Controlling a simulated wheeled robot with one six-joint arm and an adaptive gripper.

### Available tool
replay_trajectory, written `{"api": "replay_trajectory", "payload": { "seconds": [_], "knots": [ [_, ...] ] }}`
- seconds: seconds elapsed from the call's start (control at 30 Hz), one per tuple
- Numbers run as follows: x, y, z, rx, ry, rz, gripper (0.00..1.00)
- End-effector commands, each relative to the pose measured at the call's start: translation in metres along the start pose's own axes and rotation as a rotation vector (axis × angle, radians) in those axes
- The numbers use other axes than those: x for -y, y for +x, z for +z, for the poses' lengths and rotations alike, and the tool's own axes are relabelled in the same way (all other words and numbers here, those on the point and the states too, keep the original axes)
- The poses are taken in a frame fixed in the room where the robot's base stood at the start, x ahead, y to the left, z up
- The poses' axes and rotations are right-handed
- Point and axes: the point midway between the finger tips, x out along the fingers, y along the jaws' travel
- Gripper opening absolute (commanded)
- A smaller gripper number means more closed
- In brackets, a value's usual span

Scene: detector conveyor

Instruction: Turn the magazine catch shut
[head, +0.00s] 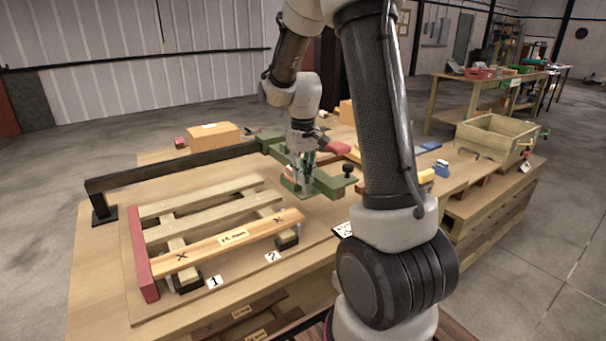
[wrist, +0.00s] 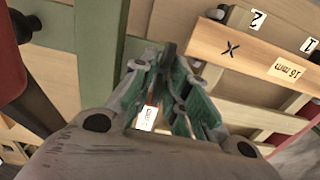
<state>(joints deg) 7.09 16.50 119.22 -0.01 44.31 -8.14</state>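My gripper (head: 303,188) points down over the green tool body (head: 330,185) at the middle of the bench. In the wrist view my gripper (wrist: 167,65) has its green-padded fingers close together, with a narrow dark piece (wrist: 168,52) between or just beyond the tips. I cannot tell whether the fingers touch it, or whether it is the magazine catch. No other part shows clearly as the catch. A black knob (head: 347,170) stands at the right end of the green body. A small white label (wrist: 147,117) shows below the fingers in the wrist view.
A slatted wooden frame (head: 210,207) lies left of my gripper, against a red end stop (head: 142,255). A black rail (head: 165,168) runs behind it. A cardboard box (head: 214,135) stands at the back, and a wooden crate (head: 497,136) at the right.

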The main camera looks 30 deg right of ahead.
Motion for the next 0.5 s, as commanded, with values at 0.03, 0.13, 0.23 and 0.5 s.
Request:
{"api": "replay_trajectory", "payload": {
  "seconds": [0.03,0.13,0.23,0.5],
  "knots": [
    [0.0,-0.001,-0.001,-0.003,0.0,0.001,0.23],
    [0.0,-0.001,-0.001,-0.002,0.0,0.001,0.29],
    [0.0,-0.001,-0.001,-0.002,0.0,0.0,0.29],
    [0.0,-0.011,-0.001,-0.003,-0.001,0.001,0.29]
  ]
}}
